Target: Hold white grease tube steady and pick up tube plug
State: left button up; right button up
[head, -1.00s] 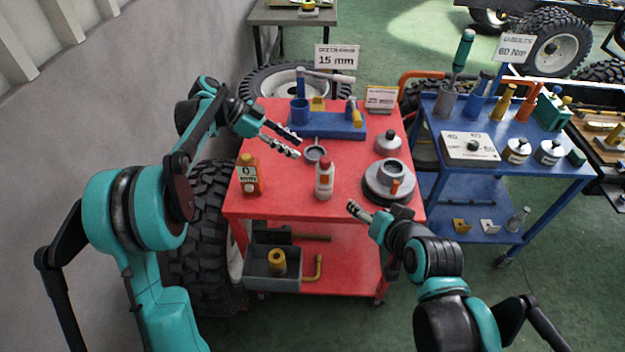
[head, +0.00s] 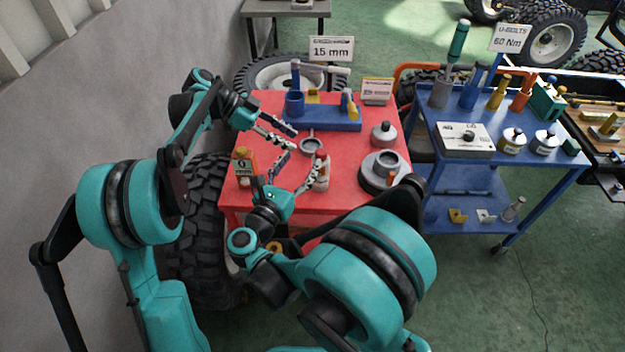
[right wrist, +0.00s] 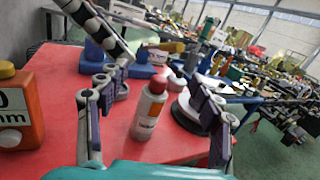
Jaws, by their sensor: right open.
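The white grease tube (head: 321,178) stands upright near the front middle of the red cart top, with a red cap (head: 321,155) on it. In the right wrist view the tube (right wrist: 148,116) stands between my right fingers and farther out, with a gap on each side. My right gripper (head: 296,172) is open and empty, just left of the tube, its right finger overlapping the tube's edge in the head view. My left gripper (head: 294,139) is open and empty above the cart, behind the tube. I cannot tell any separate tube plug for certain.
A round grey dish (head: 370,182) with a small orange piece (head: 390,179) sits right of the tube. A small ring-shaped cup (head: 310,145), a silver pot (head: 384,135) and a blue tool block (head: 330,122) stand behind.

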aim_at(320, 173)
jog(key=w+d+f+m+g+h, duration=0.1)
jog(key=w+f, duration=0.1)
jog(key=f, duration=0.2)
jog(key=w+d+f+m+g+h, duration=0.1)
jog(key=w+f+m, duration=0.1)
jog(key=f, duration=0.2)
jog(key=w+d+f+m+g+h, duration=0.1)
jog(key=w+f+h, duration=0.1)
jog(key=f, duration=0.3)
jog(key=shift+d, duration=0.1)
jog(key=x, duration=0.7)
jog(key=shift+w+d, duration=0.25)
jog(key=shift+w, duration=0.05)
grip_shut()
